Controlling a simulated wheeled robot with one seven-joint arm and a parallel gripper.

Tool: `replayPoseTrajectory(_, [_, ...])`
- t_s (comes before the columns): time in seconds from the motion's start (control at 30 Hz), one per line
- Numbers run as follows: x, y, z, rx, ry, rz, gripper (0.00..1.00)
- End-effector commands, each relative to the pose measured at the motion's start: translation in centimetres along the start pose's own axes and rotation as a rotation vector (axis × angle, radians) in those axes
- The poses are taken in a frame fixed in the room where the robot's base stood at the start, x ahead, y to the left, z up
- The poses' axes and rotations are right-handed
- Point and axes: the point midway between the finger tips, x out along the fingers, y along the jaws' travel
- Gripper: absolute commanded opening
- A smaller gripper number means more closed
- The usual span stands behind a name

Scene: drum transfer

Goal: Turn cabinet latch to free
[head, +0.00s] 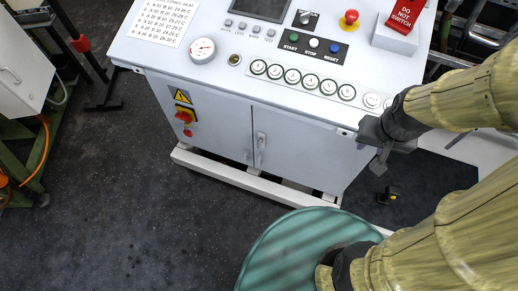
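The grey-white cabinet (215,128) stands under a sloped control panel. Its two front doors meet at a vertical seam, and a grey latch handle (260,146) sits upright just right of that seam. My gripper (377,152) is at the cabinet's right front corner, well to the right of the latch and apart from it. Its dark fingers point downward; their gap is too small and dark to judge. Nothing is seen held. A red and yellow rotary switch (184,117) is on the left door, below a warning sign.
A teal drum top (300,252) is in front of the cabinet, partly covered by my arm. A red tagged box (402,22) and an emergency stop (349,19) stand on the panel. A white plinth (235,177) runs along the cabinet's foot.

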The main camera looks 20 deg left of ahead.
Motion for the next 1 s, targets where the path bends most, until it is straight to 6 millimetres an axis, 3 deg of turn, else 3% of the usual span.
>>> replayPoseTrajectory(0.03, [2.7,0.0,0.6,0.000,0.000,0.000,0.35])
replayPoseTrajectory(1.0, [26.8,-0.1,6.2,0.000,0.002,-0.001,0.35])
